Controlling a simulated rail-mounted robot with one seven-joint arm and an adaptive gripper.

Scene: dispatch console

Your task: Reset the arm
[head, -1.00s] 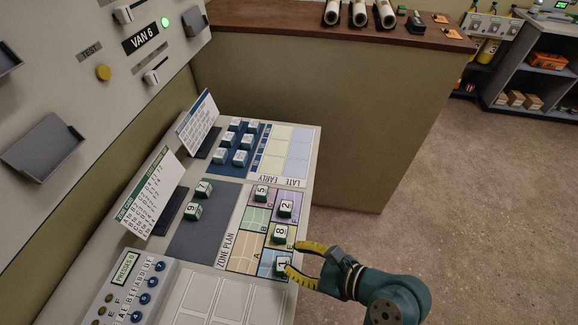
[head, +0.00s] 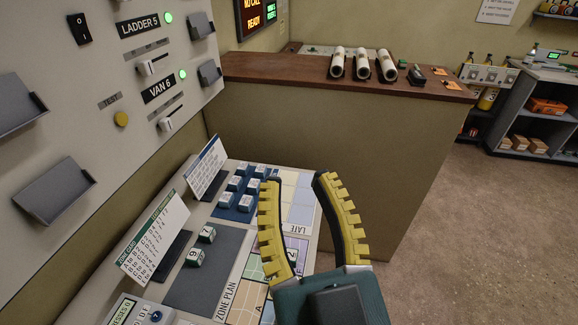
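My gripper (head: 294,182) is in the lower middle of the head view, raised above the console desk. Its two yellow toothed fingers are spread wide and point up and away, with nothing between them. The zone plan (head: 245,297) on the desk is partly hidden behind the gripper. Two more blocks, a 7 (head: 207,233) and a 9 (head: 194,257), sit on the dark grey pad (head: 209,285).
Blue-based blocks (head: 236,184) stand in the blue tray area beyond the pad. Two upright cards (head: 152,236) stand along the desk's left side. The switch panel (head: 60,105) rises at left. A brown counter (head: 300,72) with three white rolls stands behind. Floor at right is clear.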

